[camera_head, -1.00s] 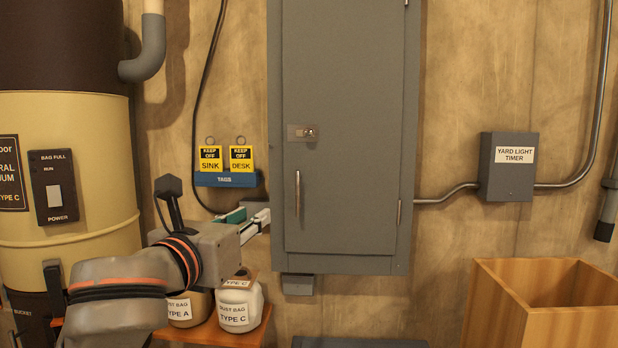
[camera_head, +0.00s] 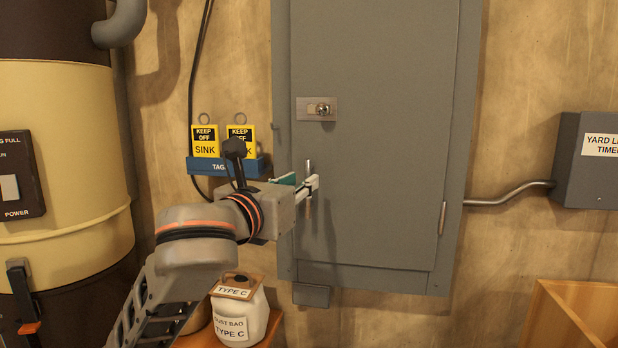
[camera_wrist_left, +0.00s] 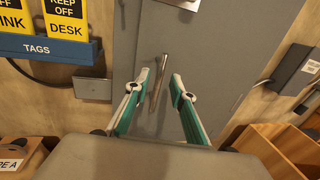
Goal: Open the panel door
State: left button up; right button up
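The grey panel door (camera_head: 385,150) is closed in its wall cabinet frame. Its upright bar handle (camera_head: 308,210) is on the left side, below a metal lock plate (camera_head: 316,109). My left gripper (camera_head: 311,184) is at the handle, partly covering its middle in the head view. In the left wrist view the fingers are apart, with the handle (camera_wrist_left: 158,96) seen between the tips (camera_wrist_left: 161,80). I cannot tell whether either finger touches it. The door (camera_wrist_left: 195,50) also fills the middle of that view. My right gripper is in neither view.
A blue tag rack (camera_head: 225,166) with yellow tags is left of the cabinet. A wooden box (camera_head: 570,318) is at lower right, under a grey timer box (camera_head: 588,160). A cream drum (camera_head: 60,160) is at left.

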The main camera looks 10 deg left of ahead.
aim_at(309, 207)
pick_arm(q)
jog(key=w, duration=0.2)
jog(key=w+d, duration=0.1)
jog(key=w, duration=0.1)
jog(key=shift+w, duration=0.2)
grip_shut()
